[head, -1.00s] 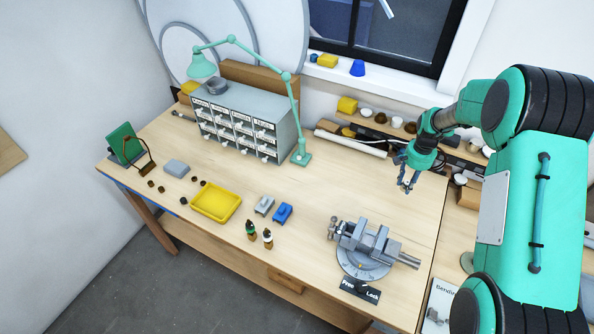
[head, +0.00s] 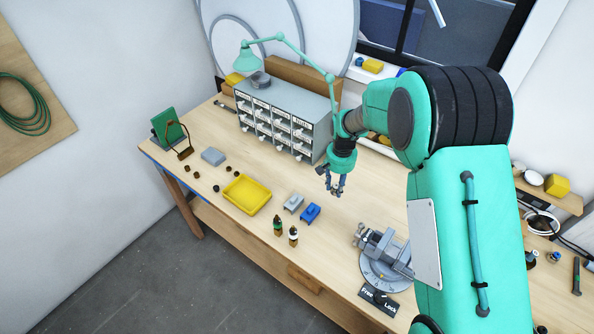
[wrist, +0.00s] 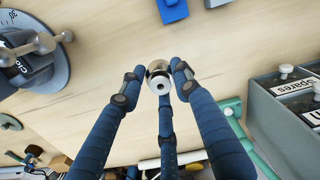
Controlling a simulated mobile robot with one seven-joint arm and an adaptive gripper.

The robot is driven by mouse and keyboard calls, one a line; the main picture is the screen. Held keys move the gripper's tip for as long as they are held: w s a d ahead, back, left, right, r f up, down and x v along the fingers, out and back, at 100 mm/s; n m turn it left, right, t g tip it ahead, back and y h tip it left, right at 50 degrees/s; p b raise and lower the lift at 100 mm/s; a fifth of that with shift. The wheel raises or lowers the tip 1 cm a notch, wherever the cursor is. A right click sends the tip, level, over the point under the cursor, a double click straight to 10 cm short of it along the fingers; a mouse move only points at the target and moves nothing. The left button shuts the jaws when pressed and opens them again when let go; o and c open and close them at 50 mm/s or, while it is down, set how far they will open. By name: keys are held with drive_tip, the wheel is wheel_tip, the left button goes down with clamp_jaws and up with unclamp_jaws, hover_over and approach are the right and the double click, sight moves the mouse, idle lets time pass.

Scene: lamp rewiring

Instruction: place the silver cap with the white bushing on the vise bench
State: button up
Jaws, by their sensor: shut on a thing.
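My gripper (head: 335,188) is above the vise bench (head: 340,226), between the drawer cabinet and the vise. In the wrist view my gripper's blue fingers (wrist: 155,82) are closed around a small round silver cap (wrist: 159,70) with a white bushing (wrist: 160,86) in its middle. The cap is held clear of the bench top.
The vise (head: 382,252) stands to the right of my gripper. The grey drawer cabinet (head: 325,130) and green lamp (head: 330,80) stand behind. Bare bench lies below the gripper.

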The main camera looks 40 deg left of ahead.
drive_tip(key=s+a+n, duration=0.3)
drive_tip(key=s+a, duration=0.8)
drive_tip(key=s, duration=0.2)
drive_tip(key=r+n, duration=0.1)
hover_over(264, 224)
drive_tip(key=shift+p, duration=0.4)
drive_tip(key=shift+f+p, duration=0.35)
drive_tip(key=shift+f, duration=2.75)
drive_tip(key=shift+f, duration=0.1)
drive_tip(key=shift+f, duration=1.75)
drive_tip(key=shift+f, duration=0.15)
